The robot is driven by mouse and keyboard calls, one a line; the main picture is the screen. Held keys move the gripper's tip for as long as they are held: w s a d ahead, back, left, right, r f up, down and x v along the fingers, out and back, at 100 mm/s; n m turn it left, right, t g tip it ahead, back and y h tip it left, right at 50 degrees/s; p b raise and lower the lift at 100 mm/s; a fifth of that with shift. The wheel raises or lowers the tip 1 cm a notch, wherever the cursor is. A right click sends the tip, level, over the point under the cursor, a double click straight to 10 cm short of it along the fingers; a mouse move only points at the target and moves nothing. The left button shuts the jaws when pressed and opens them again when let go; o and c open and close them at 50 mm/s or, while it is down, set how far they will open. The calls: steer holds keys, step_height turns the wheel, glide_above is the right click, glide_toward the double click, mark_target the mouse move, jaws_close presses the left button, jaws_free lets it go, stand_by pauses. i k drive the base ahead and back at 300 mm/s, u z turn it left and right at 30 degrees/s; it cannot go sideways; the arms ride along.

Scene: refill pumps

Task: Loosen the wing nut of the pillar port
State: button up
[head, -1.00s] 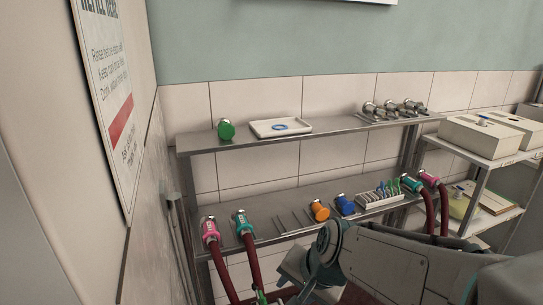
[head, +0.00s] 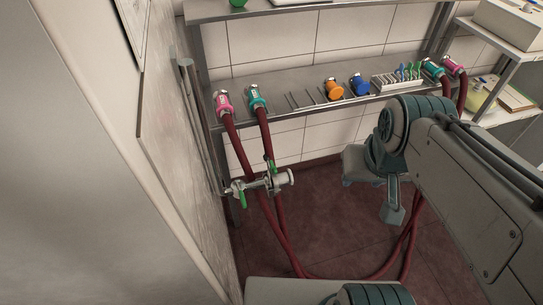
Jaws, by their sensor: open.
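A metal port fitting (head: 262,184) sticks out sideways at the left edge of the open floor, beside the tall panel. It has a round flanged mouth at its right end. One green lever (head: 270,167) stands up on it, and another green lever (head: 243,198) hangs at its left end. I cannot tell which green part is the wing nut. My gripper (head: 378,185) is open and empty, in the air to the right of the fitting and clearly apart from it. Its fingers are partly hidden by my wrist.
A metal shelf (head: 290,82) at the back holds pink, teal, orange and blue couplings and a rack. The tall panel (head: 185,170) closes off the left side.

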mark_target(273, 169)
steer(key=k, duration=0.5)
steer(key=z, duration=1.05)
steer(key=i, duration=1.05)
steer(key=u, duration=2.3)
